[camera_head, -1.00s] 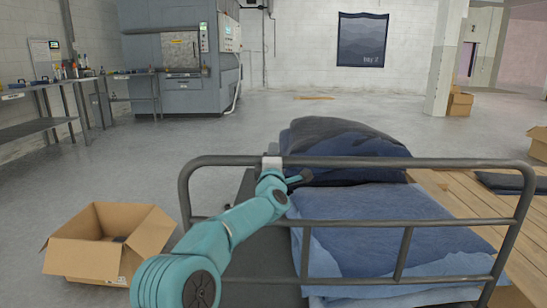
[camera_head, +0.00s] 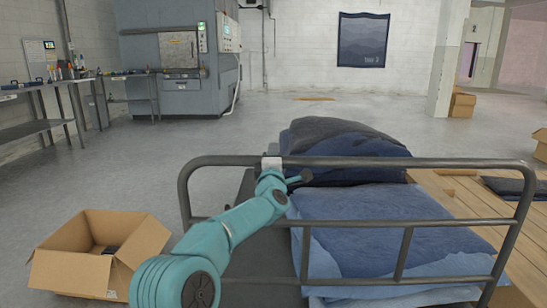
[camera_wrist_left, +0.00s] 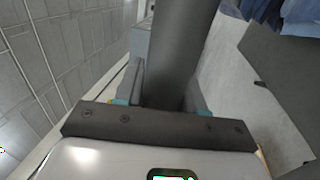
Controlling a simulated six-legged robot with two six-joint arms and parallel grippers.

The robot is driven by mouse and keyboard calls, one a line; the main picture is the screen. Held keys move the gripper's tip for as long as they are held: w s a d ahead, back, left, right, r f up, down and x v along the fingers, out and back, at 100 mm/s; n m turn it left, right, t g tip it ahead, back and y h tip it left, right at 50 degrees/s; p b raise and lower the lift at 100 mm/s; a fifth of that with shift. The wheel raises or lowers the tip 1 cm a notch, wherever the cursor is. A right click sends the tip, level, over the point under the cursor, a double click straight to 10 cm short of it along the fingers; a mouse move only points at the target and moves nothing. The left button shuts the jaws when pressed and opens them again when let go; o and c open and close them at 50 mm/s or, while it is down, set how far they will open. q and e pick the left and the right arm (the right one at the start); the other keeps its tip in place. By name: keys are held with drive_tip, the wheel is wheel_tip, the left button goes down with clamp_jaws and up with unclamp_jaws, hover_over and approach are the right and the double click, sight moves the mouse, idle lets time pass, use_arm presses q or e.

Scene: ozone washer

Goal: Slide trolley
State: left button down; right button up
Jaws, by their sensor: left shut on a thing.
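The trolley has a dark grey tubular handle frame (camera_head: 400,163) that stands across the front of the head view, with its flat deck behind it. Folded blue denim (camera_head: 375,240) and a darker blue pile (camera_head: 340,140) lie on the deck. My left gripper (camera_head: 272,163) is shut on the top rail of the frame, left of its middle. In the left wrist view the grey rail (camera_wrist_left: 180,50) runs between the fingers of the left gripper (camera_wrist_left: 160,105). My right gripper is not in view.
An open cardboard box (camera_head: 65,270) stands on the floor close to the left. A wooden pallet (camera_head: 455,205) is on the right. The large grey washer (camera_head: 180,65) and a workbench (camera_head: 30,90) stand at the back left. Open floor (camera_head: 320,108) lies ahead.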

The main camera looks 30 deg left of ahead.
use_arm(q)
drive_tip(key=shift+f, duration=0.2)
drive_tip(key=c, duration=0.8)
unclamp_jaws()
drive_tip(key=shift+r, duration=0.1)
drive_tip(key=shift+s, duration=0.15)
drive_tip(key=v, duration=1.6)
drive_tip(key=shift+b, duration=0.3)
